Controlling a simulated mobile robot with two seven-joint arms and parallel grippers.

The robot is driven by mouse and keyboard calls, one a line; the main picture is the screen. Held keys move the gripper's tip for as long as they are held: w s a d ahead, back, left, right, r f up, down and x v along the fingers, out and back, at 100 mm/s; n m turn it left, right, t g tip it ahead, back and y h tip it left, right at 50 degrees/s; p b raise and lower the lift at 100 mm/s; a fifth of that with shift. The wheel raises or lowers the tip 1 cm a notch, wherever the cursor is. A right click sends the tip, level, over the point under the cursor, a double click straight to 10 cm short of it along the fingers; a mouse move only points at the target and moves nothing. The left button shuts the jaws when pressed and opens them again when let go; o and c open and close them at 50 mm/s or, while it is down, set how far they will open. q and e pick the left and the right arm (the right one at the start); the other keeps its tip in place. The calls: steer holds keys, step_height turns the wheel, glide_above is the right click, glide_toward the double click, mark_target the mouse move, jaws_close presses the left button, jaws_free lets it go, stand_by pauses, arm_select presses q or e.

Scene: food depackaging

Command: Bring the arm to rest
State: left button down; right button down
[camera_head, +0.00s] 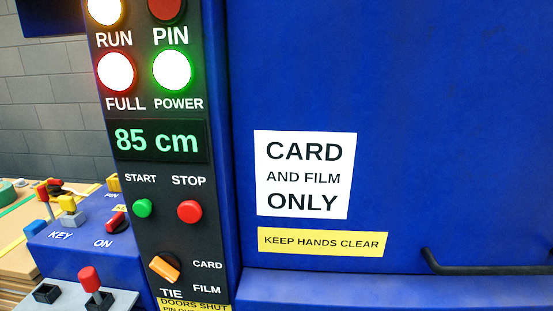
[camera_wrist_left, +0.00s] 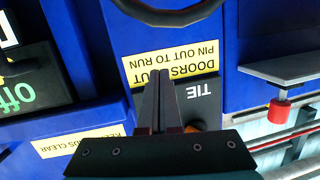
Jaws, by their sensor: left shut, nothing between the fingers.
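My left gripper (camera_wrist_left: 158,78) shows in the left wrist view, which sees the machine upside down. Its two dark fingers are shut together with nothing between them, in front of the black control panel. Behind them are the TIE label (camera_wrist_left: 205,92) and a yellow DOORS SHUT, PIN OUT TO RUN label (camera_wrist_left: 172,65). I cannot tell whether the fingertips touch the panel. An orange selector knob is mostly hidden behind the gripper there; in the head view the orange knob (camera_head: 164,268) is in plain sight. Neither arm shows in the head view.
The blue machine door (camera_head: 430,110) fills the right, with a dark handle (camera_head: 480,268) low down. The control panel (camera_head: 160,225) has lit lamps, an 85 cm display (camera_head: 157,141), a green START button (camera_head: 142,208) and a red STOP button (camera_head: 190,211). A red-knobbed lever (camera_head: 89,280) stands lower left.

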arm_select(q)
steer(key=s+d+f+m+g+h+b, duration=0.1)
steer(key=s+f+g, duration=0.3)
steer(key=s+f, duration=0.55)
steer(key=s+d+f+m+g+h+b, duration=0.15)
steer(key=s+f+g, duration=0.35)
steer(key=f, duration=0.8)
steer(key=s+a+f+g+b, duration=0.1)
steer(key=s+f+g, duration=0.2)
steer(key=s, duration=0.9)
steer(key=s+a+f+g+y+b, duration=0.1)
steer(key=s+a+f+g, duration=0.1)
steer(key=s+f, duration=0.6)
steer(key=s+g, duration=0.1)
steer(key=s, duration=0.3)
steer(key=shift+s, duration=0.15)
